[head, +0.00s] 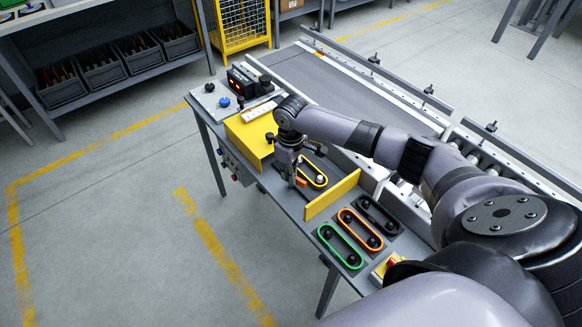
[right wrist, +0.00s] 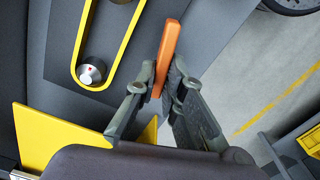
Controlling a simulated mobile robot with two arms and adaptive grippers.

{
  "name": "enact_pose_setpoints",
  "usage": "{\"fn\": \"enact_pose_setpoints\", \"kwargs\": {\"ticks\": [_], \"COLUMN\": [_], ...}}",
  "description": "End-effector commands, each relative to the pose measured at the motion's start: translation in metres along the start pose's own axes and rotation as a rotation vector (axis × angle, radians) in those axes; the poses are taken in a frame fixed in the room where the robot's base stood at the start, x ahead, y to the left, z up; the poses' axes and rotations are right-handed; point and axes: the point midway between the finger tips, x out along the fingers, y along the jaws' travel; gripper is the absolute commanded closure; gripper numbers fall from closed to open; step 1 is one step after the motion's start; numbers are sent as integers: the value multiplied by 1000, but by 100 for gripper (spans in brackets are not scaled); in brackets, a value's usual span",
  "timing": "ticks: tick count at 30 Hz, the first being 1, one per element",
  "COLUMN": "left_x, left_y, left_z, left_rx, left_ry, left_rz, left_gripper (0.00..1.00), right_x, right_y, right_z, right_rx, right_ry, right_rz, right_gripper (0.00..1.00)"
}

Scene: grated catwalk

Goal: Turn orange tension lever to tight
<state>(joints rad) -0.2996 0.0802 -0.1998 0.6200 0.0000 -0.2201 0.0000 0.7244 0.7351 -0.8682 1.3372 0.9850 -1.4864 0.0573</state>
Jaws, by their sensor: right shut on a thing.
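The orange tension lever (right wrist: 168,55) is a flat bar standing out between my fingertips in the right wrist view. My right gripper (right wrist: 158,88) is shut on it, one finger on each side. In the head view my right gripper (head: 294,180) points down at the table beside the yellow belt loop (head: 314,176) and largely hides the lever. The yellow belt (right wrist: 128,45) runs around a round metal pulley (right wrist: 92,71) with a red mark, left of the lever. No tight or loose marking can be read. My left gripper is not in view.
An upright yellow plate (head: 332,195) stands just right of the gripper, and a yellow block (head: 250,133) stands behind it. Green (head: 341,247) and orange (head: 360,229) belt loops lie nearer. A conveyor (head: 350,85) runs along the far side. Floor to the left is clear.

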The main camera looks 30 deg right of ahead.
Motion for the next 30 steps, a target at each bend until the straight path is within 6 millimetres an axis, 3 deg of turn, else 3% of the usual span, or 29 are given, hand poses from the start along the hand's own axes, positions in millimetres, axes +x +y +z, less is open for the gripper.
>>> {"fn": "enact_pose_setpoints", "kwargs": {"ticks": [3,12,30], "left_x": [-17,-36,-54], "left_y": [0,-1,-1], "left_z": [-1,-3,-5], "left_rx": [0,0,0], "left_ry": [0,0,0], "left_rz": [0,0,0], "left_gripper": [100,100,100], "right_x": [-5,-4,-2], "right_y": [0,0,-1], "right_z": [0,0,0], "right_rx": [-110,-395,-959], "right_ry": [-1,0,2], "right_rz": [-1,0,2], "right_gripper": [100,100,100]}}
